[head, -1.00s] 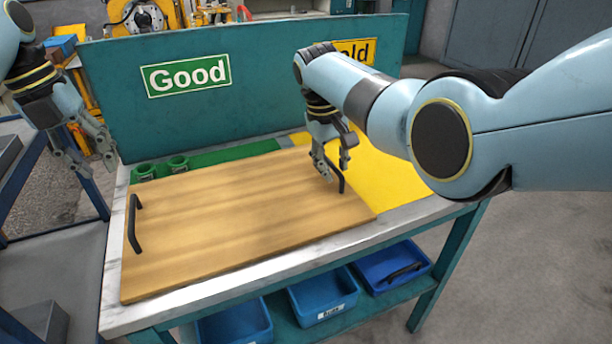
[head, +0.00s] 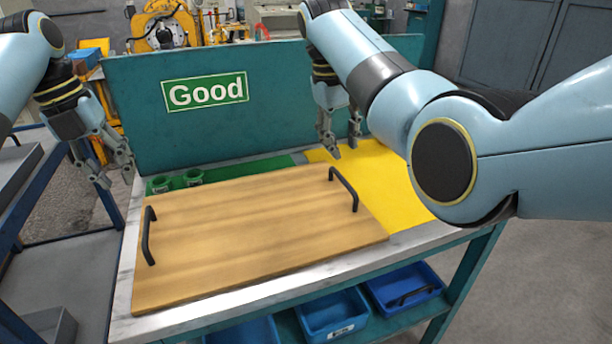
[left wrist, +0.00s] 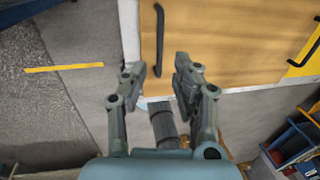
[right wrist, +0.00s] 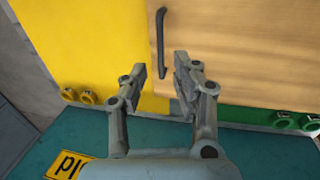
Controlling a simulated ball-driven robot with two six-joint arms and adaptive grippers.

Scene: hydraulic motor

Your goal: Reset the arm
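My left gripper (head: 116,180) is open and empty, beyond the left edge of the table. In the left wrist view its spread fingers (left wrist: 167,68) have nothing between them. My right gripper (head: 344,150) is open and empty, above the table behind the right black handle (head: 344,188). In the right wrist view the handle (right wrist: 160,42) lies beyond the parted fingers (right wrist: 161,72), clear of them. The wooden board (head: 250,240) lies flat on the table, with a left black handle (head: 148,236). My right arm hides part of the back panel.
A green mat (head: 245,167) with two green cups and a yellow mat (head: 400,205) show beside the board. A teal panel (head: 270,110) with a "Good" sign (head: 206,92) stands behind. Blue bins (head: 335,315) sit below. A blue-framed rack (head: 35,210) stands at left.

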